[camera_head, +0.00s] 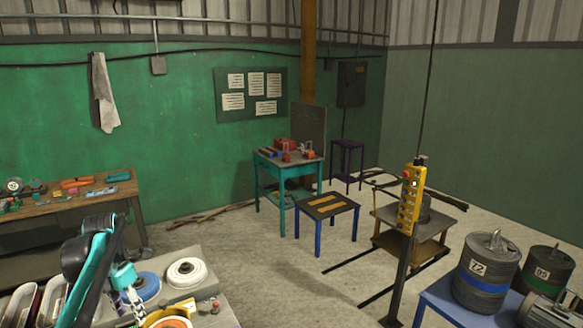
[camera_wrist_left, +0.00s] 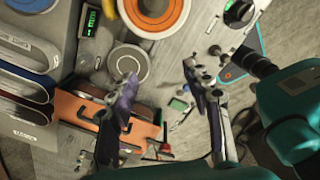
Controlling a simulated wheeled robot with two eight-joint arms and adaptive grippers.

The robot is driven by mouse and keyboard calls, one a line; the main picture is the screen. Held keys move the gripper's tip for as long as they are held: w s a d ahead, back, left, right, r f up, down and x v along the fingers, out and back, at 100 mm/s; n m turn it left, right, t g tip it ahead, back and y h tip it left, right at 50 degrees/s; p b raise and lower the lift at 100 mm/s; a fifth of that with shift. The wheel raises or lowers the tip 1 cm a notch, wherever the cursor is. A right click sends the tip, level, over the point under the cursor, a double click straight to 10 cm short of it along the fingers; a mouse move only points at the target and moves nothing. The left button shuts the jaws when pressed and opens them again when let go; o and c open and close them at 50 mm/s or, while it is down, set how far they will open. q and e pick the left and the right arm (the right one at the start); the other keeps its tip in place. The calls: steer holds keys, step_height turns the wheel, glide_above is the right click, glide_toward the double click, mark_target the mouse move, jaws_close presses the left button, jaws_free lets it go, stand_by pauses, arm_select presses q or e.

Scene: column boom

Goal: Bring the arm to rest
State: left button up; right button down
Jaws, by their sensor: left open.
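My left arm (camera_head: 92,270), teal and black, comes in at the lower left of the head view, bent over the near table. Its gripper (camera_head: 132,300) is small and partly hidden at the bottom edge there. In the left wrist view the left gripper (camera_wrist_left: 162,88) has its two fingers spread apart with nothing between them. Below it are the tabletop (camera_wrist_left: 180,25) and an orange and dark object (camera_wrist_left: 80,110), partly behind one finger. I cannot tell if they touch. My right gripper is not in view.
The near table holds a white round disc (camera_head: 186,272), a blue-rimmed one (camera_head: 145,286), a yellow-rimmed one (camera_head: 165,318) and bins (camera_head: 18,305). A yellow pendant control (camera_head: 410,195) hangs at centre right. Weights (camera_head: 487,270) stand on a blue table (camera_head: 440,300).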

arm_select(q)
steer(key=s+d+f+m+t+b, duration=0.2)
steer(key=s+d+f+m+b, duration=0.15)
steer(key=d+m, duration=0.4)
steer(key=s+d+f+m+t+b, duration=0.1)
steer(key=s+d+f+m+b, duration=0.25)
steer(key=d+m, duration=0.35)
steer(key=s+d+f+m+t+b, duration=0.2)
steer(key=s+d+f+m+b, duration=0.1)
steer(key=m, duration=0.5)
steer(key=s+d+f+m+t+b, duration=0.2)
steer(key=s+d+f+m, duration=0.3)
steer(key=s+f+m, duration=0.3)
steer(key=shift+d+f+m+b, duration=0.4)
steer(key=shift+f+m+b, duration=0.2)
steer(key=shift+f+m, duration=0.2)
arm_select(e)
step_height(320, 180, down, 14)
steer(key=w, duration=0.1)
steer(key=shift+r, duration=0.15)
